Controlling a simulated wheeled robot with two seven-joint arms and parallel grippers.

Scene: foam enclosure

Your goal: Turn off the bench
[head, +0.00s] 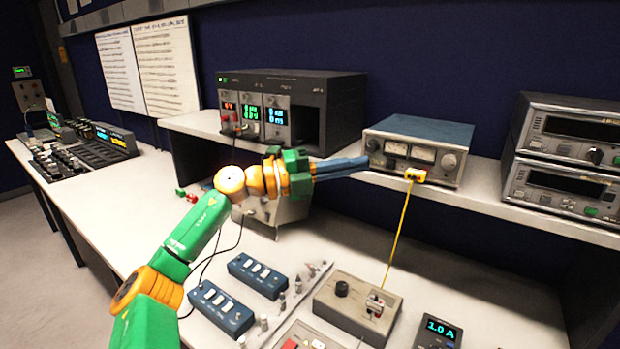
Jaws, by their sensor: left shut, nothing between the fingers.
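My left arm comes in from the lower left, and its gripper (366,162) has blue fingers pressed together with nothing between them. The fingertips are in front of the left side of a blue-topped meter unit (424,126) on the shelf, just below its left knob. I cannot tell whether they touch it. A black rack unit (345,95) on the shelf has modules with lit red, green and blue displays. Two stacked grey instruments (580,118) at the right have dark screens. A small meter (437,330) on the bench (490,270) shows a lit 1.0 A. My right gripper is out of view.
A yellow cable (398,232) with a yellow plug hangs from the meter unit to a grey box (340,300). Blue switch boxes (258,275) lie on the bench. Lit equipment (105,140) stands far left.

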